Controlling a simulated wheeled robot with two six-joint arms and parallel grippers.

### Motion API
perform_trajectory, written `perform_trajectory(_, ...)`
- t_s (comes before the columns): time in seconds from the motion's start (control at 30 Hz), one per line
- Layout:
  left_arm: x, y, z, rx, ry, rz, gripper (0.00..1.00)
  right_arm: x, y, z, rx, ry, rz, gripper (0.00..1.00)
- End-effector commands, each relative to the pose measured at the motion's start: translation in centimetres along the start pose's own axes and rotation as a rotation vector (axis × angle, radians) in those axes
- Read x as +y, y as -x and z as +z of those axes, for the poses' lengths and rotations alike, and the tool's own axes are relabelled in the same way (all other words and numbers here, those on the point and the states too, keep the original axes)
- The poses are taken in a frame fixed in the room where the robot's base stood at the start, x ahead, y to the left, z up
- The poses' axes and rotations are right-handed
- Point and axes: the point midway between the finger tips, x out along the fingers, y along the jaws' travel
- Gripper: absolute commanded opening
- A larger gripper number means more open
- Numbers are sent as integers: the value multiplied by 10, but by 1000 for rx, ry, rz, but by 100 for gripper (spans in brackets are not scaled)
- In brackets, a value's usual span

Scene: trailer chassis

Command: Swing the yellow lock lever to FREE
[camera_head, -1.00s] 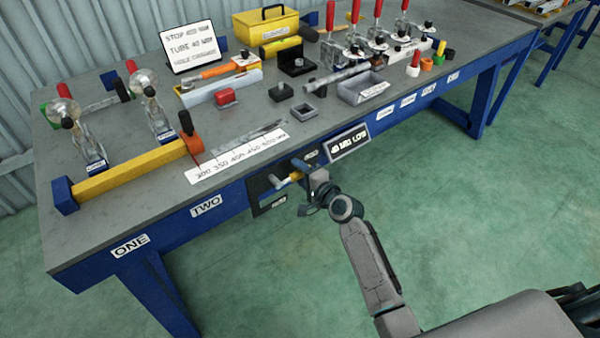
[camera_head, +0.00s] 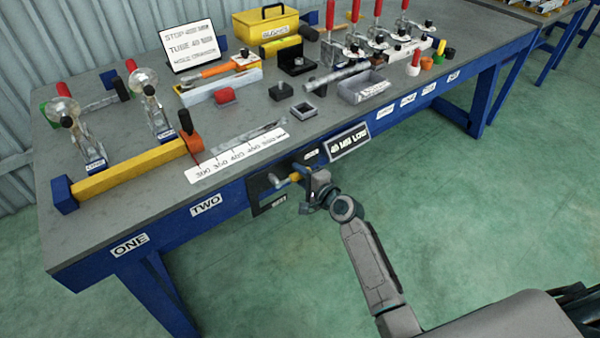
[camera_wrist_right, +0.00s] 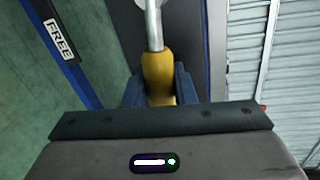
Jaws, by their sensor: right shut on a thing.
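The yellow lock lever (camera_head: 294,178) sits on a dark panel (camera_head: 262,190) at the table's front edge, between two small white labels. My right gripper (camera_head: 299,176) is at the lever, its arm coming in from the lower right. In the right wrist view, the yellow grip (camera_wrist_right: 157,75) lies between my two blue fingers (camera_wrist_right: 158,88), which are shut on it. A metal rod (camera_wrist_right: 154,25) runs from the grip to a pivot at the top edge. A FREE label (camera_wrist_right: 60,40) shows to the left there. My left gripper is not in view.
The grey bench (camera_head: 125,222) carries a yellow bar (camera_head: 130,172), a white length scale (camera_head: 235,155), a grey tray (camera_head: 362,92) and several red-handled clamps. A display sign (camera_head: 348,142) hangs on the front edge, right of the panel. The floor in front is clear.

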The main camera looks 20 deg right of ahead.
Motion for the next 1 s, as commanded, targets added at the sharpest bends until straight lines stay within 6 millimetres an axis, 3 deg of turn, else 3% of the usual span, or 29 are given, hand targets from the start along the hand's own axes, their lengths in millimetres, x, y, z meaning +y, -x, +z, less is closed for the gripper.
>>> perform_trajectory(0.47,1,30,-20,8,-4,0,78,34,-5,7,-68,-428,3,0)
perform_trajectory(1.0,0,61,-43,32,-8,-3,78,62,-10,31,-147,-928,1,0)
